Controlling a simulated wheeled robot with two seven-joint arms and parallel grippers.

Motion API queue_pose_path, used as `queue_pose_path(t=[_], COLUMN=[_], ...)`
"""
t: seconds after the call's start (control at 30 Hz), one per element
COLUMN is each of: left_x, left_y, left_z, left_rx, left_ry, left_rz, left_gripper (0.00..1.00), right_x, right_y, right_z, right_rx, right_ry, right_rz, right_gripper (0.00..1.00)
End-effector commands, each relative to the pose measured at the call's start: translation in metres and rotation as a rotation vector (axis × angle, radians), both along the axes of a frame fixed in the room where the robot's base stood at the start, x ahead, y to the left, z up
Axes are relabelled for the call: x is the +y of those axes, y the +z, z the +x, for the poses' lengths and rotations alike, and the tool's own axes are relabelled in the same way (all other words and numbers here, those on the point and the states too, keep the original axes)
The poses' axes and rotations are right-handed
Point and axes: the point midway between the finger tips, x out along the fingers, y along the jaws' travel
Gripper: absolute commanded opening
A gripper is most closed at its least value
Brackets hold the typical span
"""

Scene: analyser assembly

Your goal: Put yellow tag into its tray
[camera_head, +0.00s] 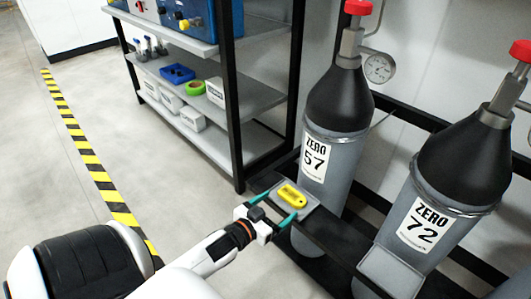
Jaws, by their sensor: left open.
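The yellow tag (292,196), an oblong piece with a hole or recess in it, lies on a small grey tray (309,207) in front of the gas cylinder marked 57. My left gripper (280,205) is open at the near edge of this tray. Its two teal fingers are spread and point toward the tag, with no object seen between them. Whether the fingers touch the tray cannot be told. A second grey tray (392,270) in front of the cylinder marked 72 looks empty. My right gripper is not in view.
Cylinder 57 (340,120) and cylinder 72 (462,165) stand in a black rack (342,240) behind the trays. A shelf unit (232,110) with bins and boxes is at the upper left. The floor (50,180) at left is clear, with yellow-black tape.

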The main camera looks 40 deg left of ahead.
Motion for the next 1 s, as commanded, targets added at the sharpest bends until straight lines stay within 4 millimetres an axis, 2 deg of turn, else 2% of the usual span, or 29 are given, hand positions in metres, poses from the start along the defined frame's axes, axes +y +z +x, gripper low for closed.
queue_pose_path(t=[0.1, 0.23, 0.47, 0.57, 0.67, 0.77, 0.8, 0.9, 1.0], left_x=[0.001, 0.001, 0.001, -0.011, -0.051, -0.104, -0.124, -0.159, -0.179], left_y=[0.004, 0.006, 0.007, 0.017, 0.052, 0.113, 0.141, 0.206, 0.256], left_z=[-0.02, -0.033, -0.042, -0.039, -0.031, -0.028, -0.029, -0.041, -0.056], left_rx=[0.003, 0.002, -0.001, -0.031, -0.133, -0.303, -0.378, -0.556, -0.697], left_ry=[0.001, 0.0, 0.0, -0.019, -0.078, -0.151, -0.175, -0.212, -0.225], left_rz=[-0.002, -0.001, 0.0, -0.008, -0.026, -0.052, -0.064, -0.091, -0.113], left_gripper=[0.87, 0.87, 0.87, 0.87, 0.87, 0.87, 0.87, 0.87, 0.87], right_x=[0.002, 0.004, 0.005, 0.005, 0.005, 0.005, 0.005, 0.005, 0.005], right_y=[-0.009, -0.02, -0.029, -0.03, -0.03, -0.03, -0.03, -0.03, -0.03], right_z=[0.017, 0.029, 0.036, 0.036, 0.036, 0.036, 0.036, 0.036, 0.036], right_rx=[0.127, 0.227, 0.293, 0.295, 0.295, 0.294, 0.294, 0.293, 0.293], right_ry=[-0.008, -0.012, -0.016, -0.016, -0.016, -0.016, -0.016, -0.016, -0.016], right_rz=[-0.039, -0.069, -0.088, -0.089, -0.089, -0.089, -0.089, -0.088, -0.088], right_gripper=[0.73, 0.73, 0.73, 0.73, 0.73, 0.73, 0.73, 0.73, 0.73])
